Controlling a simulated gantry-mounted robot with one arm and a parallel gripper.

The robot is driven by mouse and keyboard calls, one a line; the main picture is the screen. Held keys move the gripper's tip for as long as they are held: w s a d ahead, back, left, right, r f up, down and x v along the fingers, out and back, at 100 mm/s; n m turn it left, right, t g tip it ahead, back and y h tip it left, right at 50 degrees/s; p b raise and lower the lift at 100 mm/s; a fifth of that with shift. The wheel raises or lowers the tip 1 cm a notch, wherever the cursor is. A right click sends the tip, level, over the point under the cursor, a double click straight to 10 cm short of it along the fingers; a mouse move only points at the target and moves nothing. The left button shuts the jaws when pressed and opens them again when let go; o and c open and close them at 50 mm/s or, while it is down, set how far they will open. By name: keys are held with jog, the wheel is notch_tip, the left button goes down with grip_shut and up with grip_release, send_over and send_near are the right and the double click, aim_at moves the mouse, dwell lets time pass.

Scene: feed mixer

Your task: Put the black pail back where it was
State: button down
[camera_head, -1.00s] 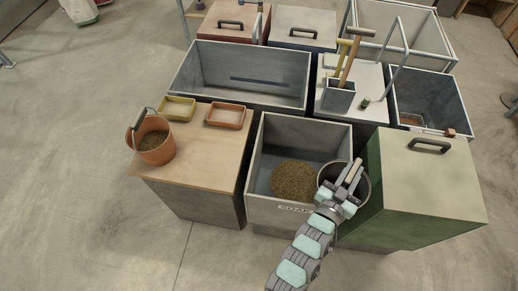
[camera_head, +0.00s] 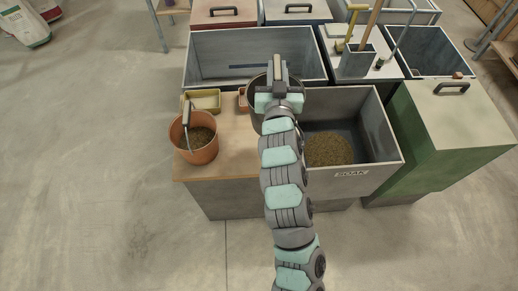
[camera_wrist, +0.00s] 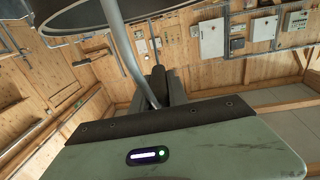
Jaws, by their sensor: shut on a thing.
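The black pail (camera_head: 256,93) hangs from my gripper (camera_head: 279,72) in the head view. It is over the seam between the wooden-topped counter (camera_head: 232,150) and the soak bin (camera_head: 378,125). My gripper and arm hide much of it, and I cannot tell whether it touches the counter. In the wrist view, the pail's dark body (camera_wrist: 90,14) fills the upper left. Its metal bail (camera_wrist: 124,55) runs down into my gripper's jaws, which are shut on it.
An orange pail (camera_head: 196,140) of grain stands on the counter's left part. A yellow tray (camera_head: 201,101) and a partly hidden terracotta tray (camera_head: 243,100) lie behind it. Grain (camera_head: 328,149) is heaped in the soak bin. A green bin (camera_head: 445,125) stands to the right.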

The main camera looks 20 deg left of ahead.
jog(key=shift+n+g+y, duration=0.3)
jog(key=shift+n+y, duration=0.2)
jog(key=shift+y, duration=0.2)
jog(key=a, duration=0.2)
jog(key=a+r, duration=0.1)
jog(key=a, duration=0.1)
jog(key=shift+s+r, duration=0.1)
jog(key=shift+s, duration=0.1)
jog(key=shift+f+b, duration=1)
jog(key=shift+f, duration=8.45)
jog(key=shift+f, duration=0.1)
jog(key=c, duration=1.3)
grip_release()
